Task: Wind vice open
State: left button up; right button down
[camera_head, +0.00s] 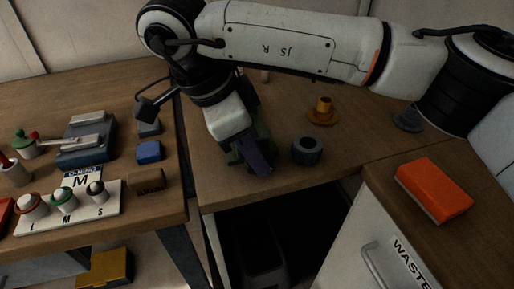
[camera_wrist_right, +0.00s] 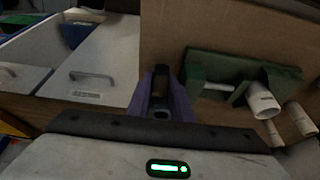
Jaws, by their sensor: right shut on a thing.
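The green vice (camera_head: 262,131) stands near the front edge of the middle wooden bench, partly hidden behind my right gripper. In the right wrist view the green vice (camera_wrist_right: 225,68) lies to the right of the fingers, with a pale cylinder (camera_wrist_right: 263,101) at its right part. My right gripper (camera_head: 257,158) has purple fingers and points down at the front of the vice. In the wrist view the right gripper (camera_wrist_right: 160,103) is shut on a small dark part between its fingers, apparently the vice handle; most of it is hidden. My left gripper is not in view.
A dark grey ring-like part (camera_head: 307,151) stands close right of the gripper, with a brass part (camera_head: 323,111) behind it. An orange block (camera_head: 433,188) lies on the white WASTE cabinet (camera_head: 385,240). The left bench holds a knob board (camera_head: 70,220) and a blue block (camera_head: 149,151).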

jog(key=c, duration=1.9)
grip_release()
jog(key=shift+o, duration=0.2)
jog(key=p+v, duration=0.1)
jog(key=v, duration=0.9)
jog(key=shift+r, duration=0.2)
jog(key=shift+s+a, duration=0.1)
jog(key=shift+s, duration=0.05)
